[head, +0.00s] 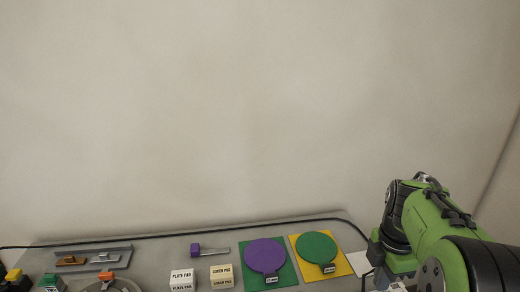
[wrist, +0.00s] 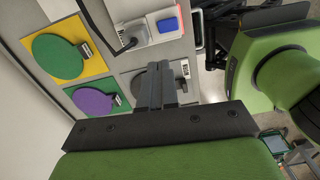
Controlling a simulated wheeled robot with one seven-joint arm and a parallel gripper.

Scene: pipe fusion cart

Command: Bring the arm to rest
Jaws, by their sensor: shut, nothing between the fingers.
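My green and black arm (head: 430,225) is folded at the right of the head view, over the right end of the grey cart top. In the wrist view my gripper (wrist: 163,72) has its two grey fingers together, with nothing between them. The fingers point over the cart top, in front of a dark grey round piece that they partly hide. In the head view my fingers cannot be made out.
A purple disc (head: 265,255) on a green plate and a green disc (head: 316,247) on a yellow plate lie left of my arm. Cream blocks (head: 221,275), a purple-handled tool (head: 196,249) and a grey tray (head: 123,250) are farther left. A wall stands behind.

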